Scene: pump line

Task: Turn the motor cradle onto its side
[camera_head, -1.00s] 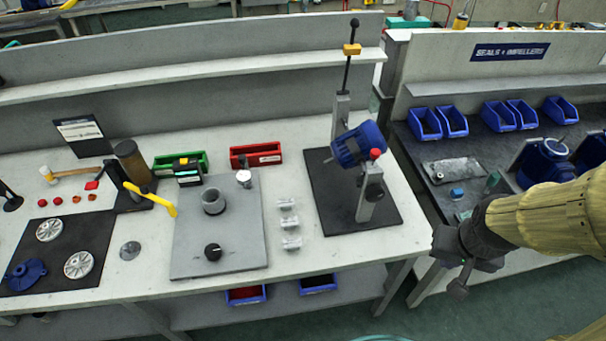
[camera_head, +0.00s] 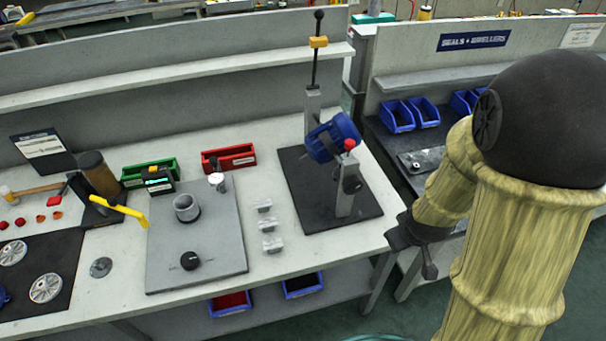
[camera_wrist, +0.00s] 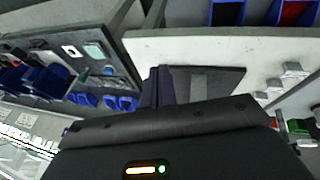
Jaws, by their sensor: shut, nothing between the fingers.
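The motor cradle (camera_head: 349,190) stands on a black mat at the right end of the main bench. It holds a tilted blue motor (camera_head: 331,138) between grey uprights, with a red knob (camera_head: 350,144) at the near side. In the wrist view, my dark fingers (camera_wrist: 164,86) show against the black mat (camera_wrist: 225,80); I cannot make out the motor there.
Left of the mat are small metal blocks (camera_head: 268,226), a grey plate (camera_head: 170,262) with fittings, and red (camera_head: 230,158) and green bins. A second bench with blue bins (camera_head: 397,117) stands right, across a gap. My arm covers much of the right side.

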